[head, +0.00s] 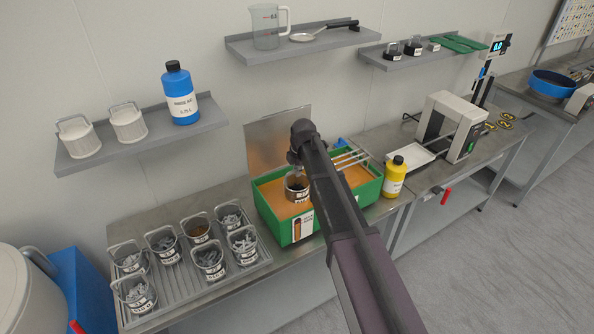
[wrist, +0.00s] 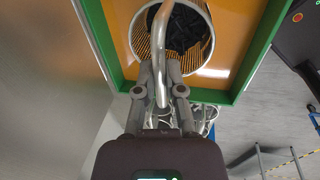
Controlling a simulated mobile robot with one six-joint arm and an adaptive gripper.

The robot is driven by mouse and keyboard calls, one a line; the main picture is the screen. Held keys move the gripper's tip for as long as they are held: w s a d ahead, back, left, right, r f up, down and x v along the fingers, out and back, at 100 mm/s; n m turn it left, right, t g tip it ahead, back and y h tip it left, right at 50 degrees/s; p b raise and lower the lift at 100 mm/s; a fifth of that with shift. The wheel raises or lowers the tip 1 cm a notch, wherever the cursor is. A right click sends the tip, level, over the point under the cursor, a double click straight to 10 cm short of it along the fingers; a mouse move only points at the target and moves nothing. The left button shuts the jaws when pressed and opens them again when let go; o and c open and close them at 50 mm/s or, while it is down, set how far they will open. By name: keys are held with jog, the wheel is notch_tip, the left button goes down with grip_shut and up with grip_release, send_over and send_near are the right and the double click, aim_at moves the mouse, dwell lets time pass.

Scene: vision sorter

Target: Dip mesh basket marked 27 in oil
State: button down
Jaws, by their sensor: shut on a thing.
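My gripper (wrist: 160,75) is shut on the bent metal handle of a mesh basket (wrist: 204,42), which holds dark parts. In the head view the basket (head: 297,194) hangs upright inside the green tank (head: 268,222), towards its left half, at the amber oil (head: 273,200). I cannot tell how far its bottom is in the oil. Its label is too small to read. My arm covers part of the tank and most of my gripper in the head view.
A ribbed tray (head: 185,293) left of the tank holds several labelled baskets of parts. A yellow bottle (head: 395,178) stands close to the tank's right side. An upright metal panel (head: 275,143) is behind it. Metal bars (head: 352,158) lie across the tank's right part.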

jog(key=shift+f+b, duration=1)
jog(key=shift+f, duration=0.2)
dwell(2.5)
dwell(2.4)
